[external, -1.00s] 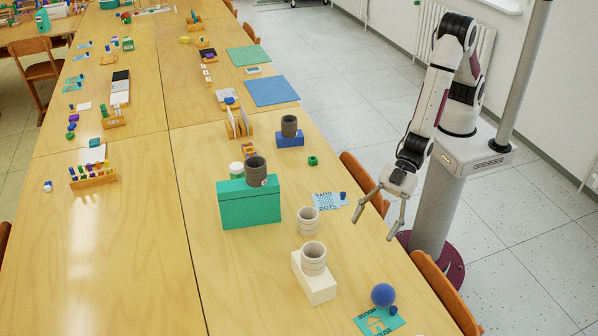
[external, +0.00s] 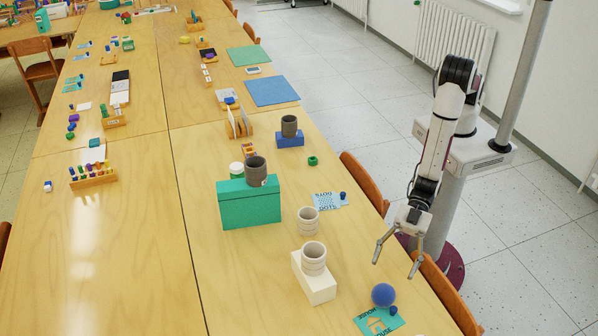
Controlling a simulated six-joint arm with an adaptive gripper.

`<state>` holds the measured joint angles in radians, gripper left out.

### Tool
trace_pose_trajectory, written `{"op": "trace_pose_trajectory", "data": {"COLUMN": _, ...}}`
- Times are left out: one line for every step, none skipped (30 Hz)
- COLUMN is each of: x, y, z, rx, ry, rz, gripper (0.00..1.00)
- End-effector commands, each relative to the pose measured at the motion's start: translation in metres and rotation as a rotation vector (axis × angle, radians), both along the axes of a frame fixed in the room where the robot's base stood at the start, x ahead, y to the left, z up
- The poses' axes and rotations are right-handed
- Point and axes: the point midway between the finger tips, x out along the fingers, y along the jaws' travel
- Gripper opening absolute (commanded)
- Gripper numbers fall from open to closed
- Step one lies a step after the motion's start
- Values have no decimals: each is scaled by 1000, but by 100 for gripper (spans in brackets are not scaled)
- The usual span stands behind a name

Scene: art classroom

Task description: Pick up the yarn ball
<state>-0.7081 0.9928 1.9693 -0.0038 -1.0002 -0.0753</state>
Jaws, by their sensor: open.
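A blue ball (external: 383,295), which looks like the yarn ball, rests on the wooden table near its right edge at the bottom of the view. It sits beside a teal card with a house print (external: 379,321). A small dark blue piece (external: 394,311) lies on the card close to the ball. My gripper (external: 394,270) is open and empty. Its fingers point down, above and slightly right of the ball in the picture, apart from it. The exact height of the fingers over the table edge is hard to tell.
A white block (external: 317,284) with a light cup (external: 314,258) on it stands left of the ball. Another light cup (external: 308,221) and a teal box (external: 250,208) are further back. Wooden chairs (external: 448,290) line the right table edge. The table left of the white block is clear.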

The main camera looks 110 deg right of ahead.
Motion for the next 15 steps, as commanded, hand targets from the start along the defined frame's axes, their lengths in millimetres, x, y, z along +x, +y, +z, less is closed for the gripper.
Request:
{"op": "trace_pose_trajectory", "data": {"x": 0, "y": 0, "z": 0, "rx": 0, "ry": 0, "rz": 0, "gripper": 66}}
{"op": "trace_pose_trajectory", "data": {"x": 0, "y": 0, "z": 0, "rx": 0, "ry": 0, "rz": 0, "gripper": 66}}
{"op": "trace_pose_trajectory", "data": {"x": 1, "y": 0, "z": 0, "rx": 0, "ry": 0, "rz": 0, "gripper": 66}}
{"op": "trace_pose_trajectory", "data": {"x": 1, "y": 1, "z": -1, "rx": 0, "ry": 0, "rz": 0, "gripper": 66}}
{"op": "trace_pose_trajectory", "data": {"x": 2, "y": 2, "z": -1, "rx": 0, "ry": 0, "rz": 0, "gripper": 66}}
{"op": "trace_pose_trajectory", "data": {"x": 3, "y": 3, "z": -2, "rx": 0, "ry": 0, "rz": 0, "gripper": 66}}
{"op": "trace_pose_trajectory", "data": {"x": 4, "y": 4, "z": -2, "rx": 0, "ry": 0, "rz": 0, "gripper": 66}}
{"op": "trace_pose_trajectory", "data": {"x": 6, "y": 5, "z": -3, "rx": 0, "ry": 0, "rz": 0, "gripper": 66}}
{"op": "trace_pose_trajectory", "data": {"x": 7, "y": 6, "z": -4, "rx": 0, "ry": 0, "rz": 0, "gripper": 66}}
{"op": "trace_pose_trajectory", "data": {"x": 9, "y": 8, "z": -5, "rx": 0, "ry": 0, "rz": 0, "gripper": 66}}
{"op": "trace_pose_trajectory", "data": {"x": 10, "y": 9, "z": -5, "rx": 1, "ry": -1, "rz": 0, "gripper": 66}}
{"op": "trace_pose_trajectory", "data": {"x": 12, "y": 10, "z": -6, "rx": 0, "ry": 0, "rz": 0, "gripper": 66}}
{"op": "trace_pose_trajectory", "data": {"x": 13, "y": 12, "z": -7, "rx": 0, "ry": 0, "rz": 0, "gripper": 66}}
{"op": "trace_pose_trajectory", "data": {"x": 14, "y": 13, "z": -8, "rx": 0, "ry": 0, "rz": 0, "gripper": 66}}
{"op": "trace_pose_trajectory", "data": {"x": 16, "y": 14, "z": -9, "rx": 0, "ry": 0, "rz": 0, "gripper": 66}}
